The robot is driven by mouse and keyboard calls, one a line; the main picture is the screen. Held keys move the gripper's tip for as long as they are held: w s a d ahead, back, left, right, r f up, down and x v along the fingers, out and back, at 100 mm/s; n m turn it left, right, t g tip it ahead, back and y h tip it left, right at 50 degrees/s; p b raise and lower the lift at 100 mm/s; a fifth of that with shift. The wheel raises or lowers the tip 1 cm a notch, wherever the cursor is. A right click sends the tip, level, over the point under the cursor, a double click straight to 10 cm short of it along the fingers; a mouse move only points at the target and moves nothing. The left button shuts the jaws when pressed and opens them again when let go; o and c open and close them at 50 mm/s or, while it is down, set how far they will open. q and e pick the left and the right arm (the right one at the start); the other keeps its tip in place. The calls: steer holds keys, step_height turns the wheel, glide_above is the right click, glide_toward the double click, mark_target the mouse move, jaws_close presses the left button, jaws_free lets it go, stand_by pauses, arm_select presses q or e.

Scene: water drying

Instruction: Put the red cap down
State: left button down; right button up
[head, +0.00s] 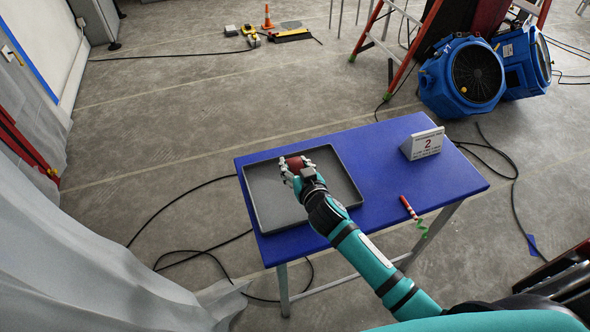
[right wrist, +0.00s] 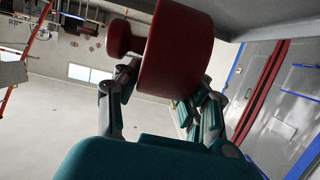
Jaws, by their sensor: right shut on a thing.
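The red cap (head: 295,163) is in my right gripper (head: 294,173), over the grey tray in the head view. In the right wrist view the red cap (right wrist: 176,50) is a wide round body with a smaller knob on its left side. The fingers of my right gripper (right wrist: 160,95) are shut on it, on both sides. The grey tray (head: 262,219) lies on the left part of the blue table (head: 385,160). I cannot tell whether the cap touches the tray floor. My left gripper is not in view.
A red-and-white striped stick (head: 409,208) with a green coil lies at the front right edge. Blue fans (head: 462,76) and an orange ladder (head: 412,43) stand behind. Cables (head: 190,188) cross the floor.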

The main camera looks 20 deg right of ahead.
steer(key=shift+w+d, duration=0.1)
steer(key=shift+w, duration=0.1)
steer(key=shift+f, duration=1.75)
steer(key=shift+f, duration=0.25)
steer(key=o, duration=1.2)
steer(key=shift+r, duration=0.2)
steer(key=v, duration=1.2)
steer(key=shift+b, duration=0.45)
steer(key=shift+r, duration=0.1)
